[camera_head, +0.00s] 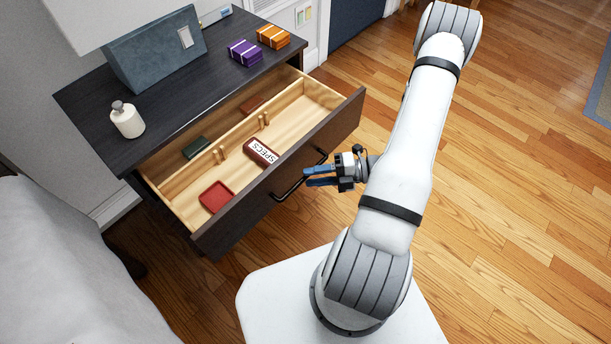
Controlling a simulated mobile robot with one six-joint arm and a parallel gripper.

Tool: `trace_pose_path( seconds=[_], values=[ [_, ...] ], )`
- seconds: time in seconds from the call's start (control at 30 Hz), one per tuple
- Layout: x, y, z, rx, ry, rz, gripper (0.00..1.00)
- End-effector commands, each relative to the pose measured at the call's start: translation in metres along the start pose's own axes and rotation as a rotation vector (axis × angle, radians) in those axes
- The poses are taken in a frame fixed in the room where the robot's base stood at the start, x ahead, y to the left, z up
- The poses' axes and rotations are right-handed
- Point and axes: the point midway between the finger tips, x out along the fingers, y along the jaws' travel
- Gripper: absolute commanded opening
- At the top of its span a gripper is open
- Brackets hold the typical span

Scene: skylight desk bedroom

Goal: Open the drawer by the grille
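The dark drawer (225,238) of the dark cabinet (85,97) is pulled well out, with its pale wooden inside showing. Its dark bar handle (286,191) runs along the front. My gripper (308,176) is at the middle of the handle, coming from the right. Its two blue fingers lie close together, one above the other, and appear shut on the bar. The fingers hide that part of the handle. A white slatted grille (273,7) shows on the wall behind the cabinet.
The drawer holds a red tray (216,197), a SPECS case (261,151) and a dark green item (196,148). On top stand a white bottle (127,121), a blue-grey box (155,52), and purple (244,53) and orange (272,37) bundles. A bed (60,275) is left; wooden floor is clear right.

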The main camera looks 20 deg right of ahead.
Motion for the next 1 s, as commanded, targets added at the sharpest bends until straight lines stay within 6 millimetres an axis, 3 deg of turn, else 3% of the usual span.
trace_pose_path(
  seconds=[0.1, 0.33, 0.77, 0.87, 1.0],
  values=[
    [-0.023, 0.001, 0.001, -0.001, -0.005, 0.000, 0.32],
    [-0.047, 0.000, 0.000, 0.000, 0.000, 0.000, 0.32],
    [-0.048, 0.004, -0.001, -0.025, 0.016, -0.012, 0.32],
    [-0.044, 0.016, -0.003, -0.121, 0.070, -0.054, 0.32],
    [-0.035, 0.047, -0.012, -0.392, 0.232, -0.154, 0.32]
  ],
)
